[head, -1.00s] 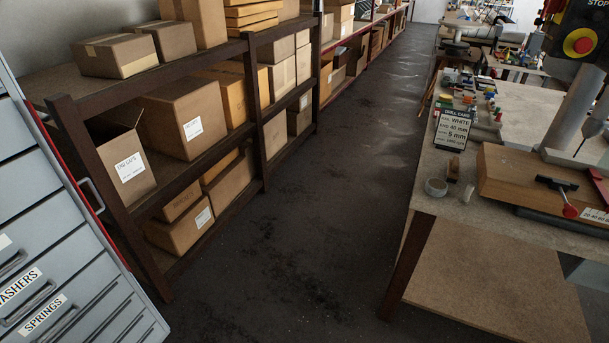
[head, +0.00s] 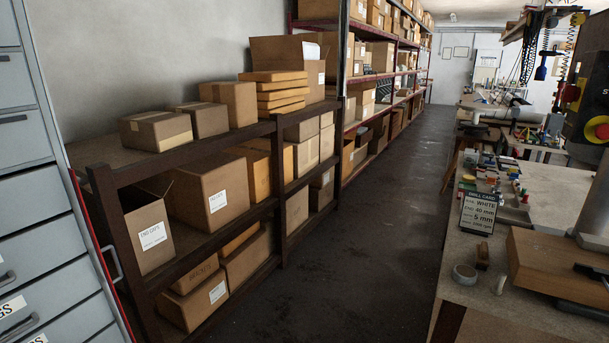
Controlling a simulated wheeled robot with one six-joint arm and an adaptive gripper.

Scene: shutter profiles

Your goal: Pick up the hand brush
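I cannot make out a hand brush for certain in the head view. A small brown block-like object (head: 482,256) stands on the workbench (head: 560,185) at the right, beside a roll of tape (head: 465,274). It is too small to tell what it is. My gripper is not in view.
A dark shelf rack (head: 195,155) with cardboard boxes runs along the left, beside a grey drawer cabinet (head: 45,190). The dark aisle floor (head: 385,200) between rack and bench is clear. A drill card sign (head: 478,212) and a wooden board (head: 555,265) are on the bench.

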